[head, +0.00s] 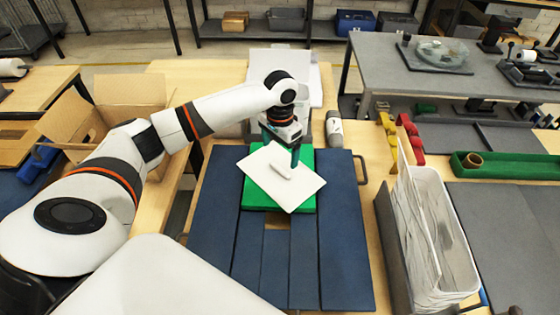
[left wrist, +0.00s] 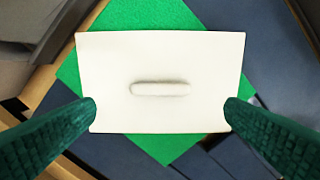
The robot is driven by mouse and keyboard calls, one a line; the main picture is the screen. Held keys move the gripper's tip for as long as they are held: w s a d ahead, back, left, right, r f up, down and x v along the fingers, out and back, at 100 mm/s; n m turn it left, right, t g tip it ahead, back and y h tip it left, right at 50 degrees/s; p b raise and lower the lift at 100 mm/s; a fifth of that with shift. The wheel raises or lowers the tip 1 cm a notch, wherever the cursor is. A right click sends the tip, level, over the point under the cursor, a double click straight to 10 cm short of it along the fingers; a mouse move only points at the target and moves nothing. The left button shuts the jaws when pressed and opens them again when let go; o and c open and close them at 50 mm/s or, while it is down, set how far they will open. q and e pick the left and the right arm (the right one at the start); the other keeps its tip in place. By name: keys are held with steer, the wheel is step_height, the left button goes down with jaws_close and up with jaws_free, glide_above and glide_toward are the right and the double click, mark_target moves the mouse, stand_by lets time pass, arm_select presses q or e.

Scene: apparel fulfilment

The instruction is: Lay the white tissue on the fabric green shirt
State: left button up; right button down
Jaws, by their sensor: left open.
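The white tissue (head: 280,184) lies flat and turned at an angle over the folded green shirt (head: 252,194), whose corners show around it. In the left wrist view the tissue (left wrist: 160,60) has a raised ridge in its middle, and the green shirt (left wrist: 165,16) shows above and below it. My left gripper (head: 294,158) is above the tissue. In the left wrist view its two green fingers (left wrist: 160,110) are wide apart, one at each side of the tissue, with nothing clamped between them. My right gripper is not in view.
The shirt lies on a dark blue folding board (head: 340,230) on the wooden table. A white bin (head: 435,240) of flat bags stands at the right. Red and yellow tape dispensers (head: 410,138) and a grey bottle (head: 334,128) are behind. An open cardboard box (head: 120,105) is at left.

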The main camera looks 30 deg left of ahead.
arm_select(q)
step_height(320, 180, up, 5)
steer(key=shift+r, duration=0.1)
stand_by(0.7)
